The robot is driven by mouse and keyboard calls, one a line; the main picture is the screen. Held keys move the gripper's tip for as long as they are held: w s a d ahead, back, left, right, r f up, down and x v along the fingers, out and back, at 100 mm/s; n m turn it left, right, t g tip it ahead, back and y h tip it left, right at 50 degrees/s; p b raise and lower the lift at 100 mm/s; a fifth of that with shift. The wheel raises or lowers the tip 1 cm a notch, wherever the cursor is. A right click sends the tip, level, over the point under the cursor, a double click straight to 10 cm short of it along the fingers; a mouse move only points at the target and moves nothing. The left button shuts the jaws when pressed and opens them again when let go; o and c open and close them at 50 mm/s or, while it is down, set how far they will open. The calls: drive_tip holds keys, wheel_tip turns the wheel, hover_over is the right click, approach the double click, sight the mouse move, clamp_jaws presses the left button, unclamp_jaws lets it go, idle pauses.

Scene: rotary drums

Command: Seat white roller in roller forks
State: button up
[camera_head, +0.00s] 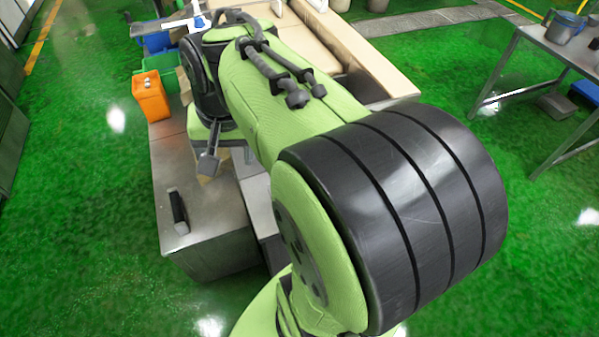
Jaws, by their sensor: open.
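My green and black arm fills the middle of the head view and runs from the lower right toward the upper left. I cannot make out my gripper's fingertips. A dark piece with a squared end hangs below the far part of the arm, and I cannot tell what it belongs to. I cannot pick out the white roller or the roller forks. My arm covers much of the machine area behind it.
An orange container (150,96) stands on a metal surface (215,228), with a black-handled tool (179,212) nearer. A blue bin (156,42) is behind. A beige padded structure (345,45) lies beyond my arm. A metal table (560,50) stands right. Green floor is open between.

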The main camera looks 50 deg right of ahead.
drive_tip(key=w+d+f+m+g+y, duration=0.1)
drive_tip(key=d+f+m, duration=0.3)
drive_tip(key=d, duration=0.5)
drive_tip(key=w+d+f+m+y, duration=0.1)
drive_tip(key=d+f+m, duration=0.2)
drive_tip(key=d+m, duration=0.35)
drive_tip(key=s+d+f+m+y, duration=0.1)
drive_tip(key=s+d+f+m, duration=0.2)
drive_tip(key=d, duration=0.4)
drive_tip(key=s+d+f+m+y, duration=0.1)
drive_tip(key=s+d+f+m, duration=0.15)
drive_tip(key=d+f, duration=0.35)
drive_tip(key=shift+n+t, duration=0.3)
drive_tip(key=shift+t, duration=0.1)
drive_tip(key=b+x, duration=0.1)
drive_tip(key=x, duration=0.2)
drive_tip(key=b+x, duration=0.1)
drive_tip(key=x, duration=0.2)
drive_tip(key=b+x, duration=0.1)
drive_tip(key=x, duration=0.2)
drive_tip(key=shift+s+a+f+b, duration=0.15)
drive_tip(key=shift+s+f+b, duration=0.15)
drive_tip(key=shift+s+b, duration=0.1)
drive_tip(key=b+x, duration=0.1)
drive_tip(key=x, duration=0.4)
drive_tip(key=shift+a, duration=0.15)
drive_tip(key=shift+a+f, duration=0.1)
drive_tip(key=shift+f, duration=0.1)
drive_tip(key=shift+f, duration=0.2)
clamp_jaws()
